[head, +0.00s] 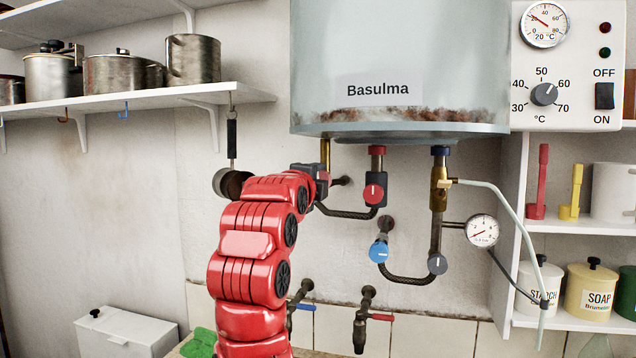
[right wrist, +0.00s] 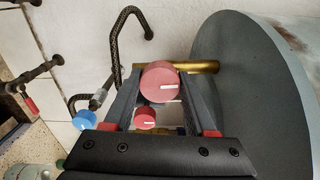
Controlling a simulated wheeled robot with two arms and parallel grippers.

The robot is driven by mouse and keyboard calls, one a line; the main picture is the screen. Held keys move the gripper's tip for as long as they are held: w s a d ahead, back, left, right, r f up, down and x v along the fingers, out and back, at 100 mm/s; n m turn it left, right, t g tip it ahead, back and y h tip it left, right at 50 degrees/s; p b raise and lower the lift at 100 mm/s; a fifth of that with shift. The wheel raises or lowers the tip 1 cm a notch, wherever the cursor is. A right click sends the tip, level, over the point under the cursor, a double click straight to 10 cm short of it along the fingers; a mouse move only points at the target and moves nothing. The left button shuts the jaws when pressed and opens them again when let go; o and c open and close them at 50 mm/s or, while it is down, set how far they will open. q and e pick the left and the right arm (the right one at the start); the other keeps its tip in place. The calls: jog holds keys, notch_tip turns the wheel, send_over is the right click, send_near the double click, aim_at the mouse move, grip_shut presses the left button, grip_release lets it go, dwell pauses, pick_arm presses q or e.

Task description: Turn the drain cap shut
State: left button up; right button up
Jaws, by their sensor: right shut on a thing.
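The drain cap (right wrist: 160,80) is a round red knob with a short white mark. In the right wrist view it sits at the end of a brass pipe (right wrist: 200,67) coming from the boiler (right wrist: 250,90). The white mark points roughly along that pipe, toward the boiler. My right gripper (right wrist: 158,88) is shut on the cap, one finger on each side. In the head view my right gripper (head: 321,174) is below the boiler by the brass pipe (head: 325,150) and hides the cap. My left gripper is not in view.
Close to the right of my gripper is a red-knobbed valve (head: 373,193) with a dark pipe. A blue knob (head: 379,251), a grey knob (head: 437,264) and a pressure gauge (head: 482,231) lie farther right. A hanging ladle (head: 232,183) is just left of my arm.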

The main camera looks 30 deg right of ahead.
jog(key=shift+r+m, duration=0.3)
jog(key=shift+m, duration=0.1)
jog(key=o, duration=1.1)
jog(key=shift+c, duration=0.2)
jog(key=o, duration=0.3)
jog(key=shift+f, duration=0.15)
jog(key=b+v, duration=0.1)
jog(key=v, duration=1.6)
jog(key=shift+s+a, duration=0.15)
